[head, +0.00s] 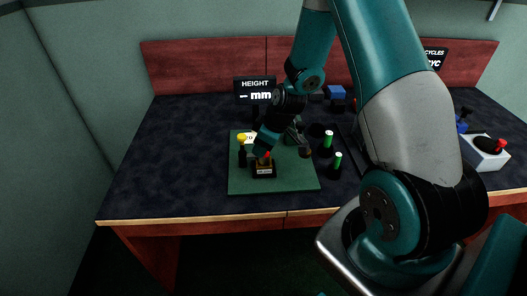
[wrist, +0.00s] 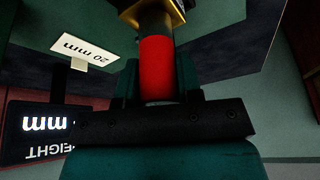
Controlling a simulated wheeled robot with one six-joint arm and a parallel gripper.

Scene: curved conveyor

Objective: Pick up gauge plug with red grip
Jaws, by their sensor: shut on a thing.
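The gauge plug's red grip (wrist: 157,68) stands between the two fingers of my gripper (wrist: 158,84) in the wrist view, and the gripper is shut on it. A brass-coloured part of the plug (wrist: 155,22) shows beyond the red grip, by a black block with a gold edge (wrist: 130,10). In the head view my gripper (head: 266,153) is right above that small labelled block (head: 264,170) on the green mat (head: 244,184). A bit of red shows at the gripper. I cannot tell whether the plug's lower end is inside the block.
A "20 mm" card (wrist: 85,51) and a "HEIGHT mm" display (head: 255,91) stand close by. A yellow-topped black post (head: 242,156) is left of the block. Green pegs with white tops (head: 337,162) stand to the right. A white box with a red button (head: 486,153) is far right. The table's left side is clear.

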